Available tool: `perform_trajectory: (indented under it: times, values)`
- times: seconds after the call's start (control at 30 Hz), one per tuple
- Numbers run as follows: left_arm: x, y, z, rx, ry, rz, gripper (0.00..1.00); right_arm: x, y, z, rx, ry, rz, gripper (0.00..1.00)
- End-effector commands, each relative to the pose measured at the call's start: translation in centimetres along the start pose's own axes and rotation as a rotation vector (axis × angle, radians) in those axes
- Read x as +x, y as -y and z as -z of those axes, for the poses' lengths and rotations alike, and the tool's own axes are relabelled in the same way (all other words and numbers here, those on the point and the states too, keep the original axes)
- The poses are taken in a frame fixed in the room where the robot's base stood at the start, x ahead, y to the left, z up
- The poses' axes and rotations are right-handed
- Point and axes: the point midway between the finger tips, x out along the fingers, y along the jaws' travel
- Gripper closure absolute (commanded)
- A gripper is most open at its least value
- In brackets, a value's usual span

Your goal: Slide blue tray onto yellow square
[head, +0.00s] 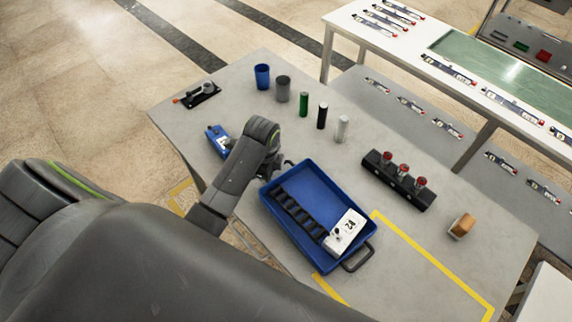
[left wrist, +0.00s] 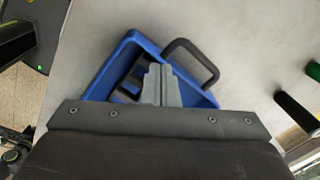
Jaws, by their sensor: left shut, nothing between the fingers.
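The blue tray (head: 328,243) lies on the grey table, its right end overlapping the yellow square (head: 432,262), a taped outline. A black slotted rack (head: 297,212) and a white box (head: 345,232) are inside it. One black handle (head: 359,258) is at the tray's near right end; another is at the far left end, partly covered by my arm. My left gripper (left wrist: 158,85) is shut and empty at that end, its fingers in front of the tray beside the handle (left wrist: 193,58) in the left wrist view. Contact cannot be told. My right gripper is out of view.
Blue and grey cups (head: 262,77) and several cylinders (head: 322,116) stand along the back. A black block with red-topped pieces (head: 398,182) and a tan block (head: 462,226) are at the right. A blue device (head: 217,140) lies left of my arm. The yellow outline's visible interior is clear.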

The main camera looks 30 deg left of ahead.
Motion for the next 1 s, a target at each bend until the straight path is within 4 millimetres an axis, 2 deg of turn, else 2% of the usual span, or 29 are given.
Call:
perform_trajectory:
  times: [0.03,0.2,0.33,0.47,0.57,1.0]
  values:
    - [-0.7,1.9,0.8,0.094,-0.002,-0.011,1.00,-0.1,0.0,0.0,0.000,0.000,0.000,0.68]
    - [-2.3,5.5,2.5,0.370,-0.015,-0.059,1.00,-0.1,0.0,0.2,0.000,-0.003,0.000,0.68]
    - [-3.1,6.7,3.2,0.479,-0.022,-0.078,1.00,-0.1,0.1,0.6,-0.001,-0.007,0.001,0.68]
    - [-2.9,6.9,3.3,0.513,-0.025,-0.086,1.00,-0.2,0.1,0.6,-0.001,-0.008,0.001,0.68]
    - [-1.9,6.8,3.3,0.513,-0.025,-0.088,1.00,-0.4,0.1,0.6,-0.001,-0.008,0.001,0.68]
    - [4.9,6.2,3.3,0.511,-0.025,-0.086,1.00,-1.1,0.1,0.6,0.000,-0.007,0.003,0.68]
